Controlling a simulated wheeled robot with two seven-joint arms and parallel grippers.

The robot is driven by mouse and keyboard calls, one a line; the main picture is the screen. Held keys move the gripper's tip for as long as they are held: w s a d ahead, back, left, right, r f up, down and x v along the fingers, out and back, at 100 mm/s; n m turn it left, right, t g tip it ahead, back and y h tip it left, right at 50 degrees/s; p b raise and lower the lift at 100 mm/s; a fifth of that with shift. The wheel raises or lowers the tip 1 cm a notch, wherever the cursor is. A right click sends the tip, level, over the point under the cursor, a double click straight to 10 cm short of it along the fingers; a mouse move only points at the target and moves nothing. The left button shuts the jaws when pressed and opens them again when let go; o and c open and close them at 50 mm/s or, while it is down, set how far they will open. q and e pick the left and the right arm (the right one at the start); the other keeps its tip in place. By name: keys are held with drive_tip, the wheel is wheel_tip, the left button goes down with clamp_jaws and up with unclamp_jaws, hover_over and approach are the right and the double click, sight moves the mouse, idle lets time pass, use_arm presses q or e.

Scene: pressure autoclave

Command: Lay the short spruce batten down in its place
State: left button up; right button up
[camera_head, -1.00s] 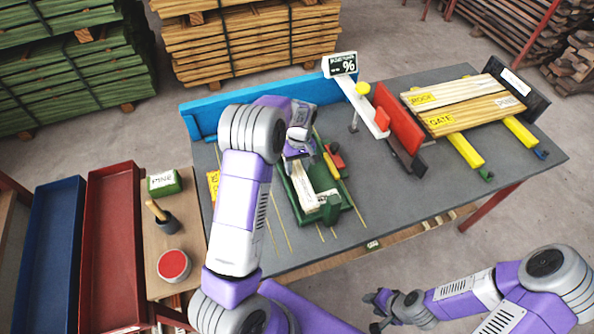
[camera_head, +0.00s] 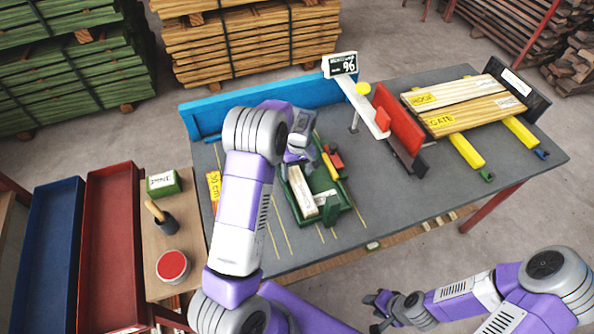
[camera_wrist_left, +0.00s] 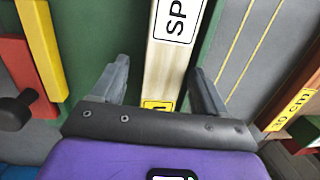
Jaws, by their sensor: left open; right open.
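The short spruce batten (camera_head: 301,190) is a pale wooden piece lying in the green tray-like holder (camera_head: 334,209) on the grey table. In the left wrist view the batten (camera_wrist_left: 166,72) carries a white label with black letters beginning "SP" and a yellow mark near its close end. My left gripper (camera_wrist_left: 158,85) is open, with one finger on each side of the batten and visible gaps. In the head view my left gripper (camera_head: 297,158) is over the far end of the batten, partly hidden by my arm. My right gripper (camera_head: 376,310) is open and empty, off the table's front edge.
A yellow and red piece (camera_head: 330,166) sits along the holder's right side. A red upright plate (camera_head: 398,122) and a sign stand right of it. Labelled boards (camera_head: 465,100) lie at the right. A blue rail (camera_head: 270,102) borders the back; trays stand left.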

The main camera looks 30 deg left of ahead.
sight(299, 170)
use_arm(q)
wheel_tip(299, 170, up, 12)
drive_tip(key=w+p, duration=0.1)
drive_tip(key=p, duration=0.1)
drive_tip(key=shift+w, duration=0.3)
idle(0.3)
